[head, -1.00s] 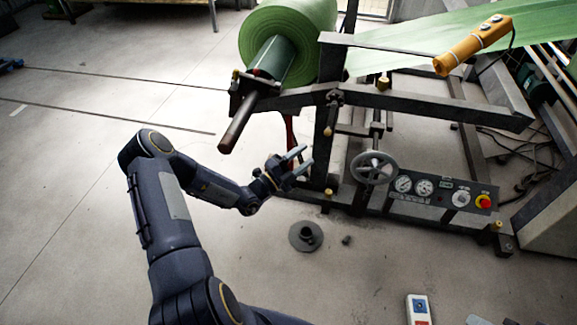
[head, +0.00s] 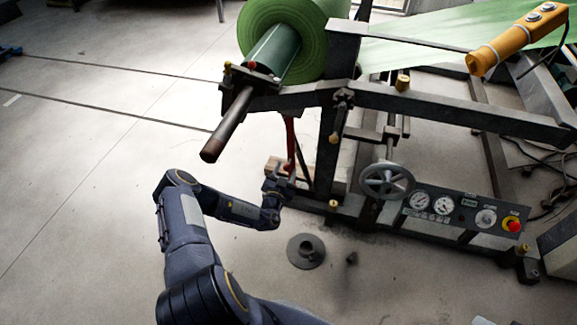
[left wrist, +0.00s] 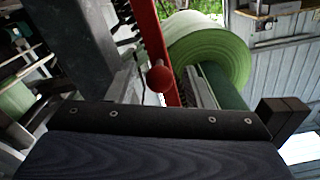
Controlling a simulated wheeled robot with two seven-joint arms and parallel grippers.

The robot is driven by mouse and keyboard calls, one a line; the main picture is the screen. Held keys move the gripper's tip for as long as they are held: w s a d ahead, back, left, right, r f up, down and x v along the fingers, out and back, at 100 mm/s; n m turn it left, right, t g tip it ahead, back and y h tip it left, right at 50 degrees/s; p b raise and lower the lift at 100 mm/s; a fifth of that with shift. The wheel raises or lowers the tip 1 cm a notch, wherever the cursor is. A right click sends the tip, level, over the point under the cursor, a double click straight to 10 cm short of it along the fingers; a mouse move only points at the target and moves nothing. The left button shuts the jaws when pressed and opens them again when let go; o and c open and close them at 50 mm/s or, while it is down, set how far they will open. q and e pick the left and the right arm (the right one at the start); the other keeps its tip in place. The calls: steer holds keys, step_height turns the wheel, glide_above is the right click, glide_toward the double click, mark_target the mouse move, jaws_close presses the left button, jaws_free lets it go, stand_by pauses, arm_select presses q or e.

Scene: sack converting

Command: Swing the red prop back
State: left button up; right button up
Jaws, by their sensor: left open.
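The red prop (head: 290,138) is a thin upright bar under the roll end of the machine frame, beside a dark post. In the left wrist view the red prop (left wrist: 150,40) runs at a slant past a round red knob (left wrist: 160,78). My left gripper (head: 284,172) is open at the lower part of the prop, close to it. I cannot tell whether it touches. The prop's lower end is partly hidden by the gripper. My right gripper is not in view.
A green roll (head: 285,40) sits on a shaft (head: 228,122) that sticks out above my left arm. A grey handwheel (head: 387,182) and control panel (head: 465,215) stand to the right. A yellow pendant (head: 510,40) hangs above. A dark round base (head: 306,251) lies on the floor.

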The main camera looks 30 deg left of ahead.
mark_target(288, 163)
arm_select(q)
steer(key=shift+b+x, duration=0.35)
steer(key=shift+x, duration=1.25)
steer(key=shift+c, duration=0.4)
jaws_close()
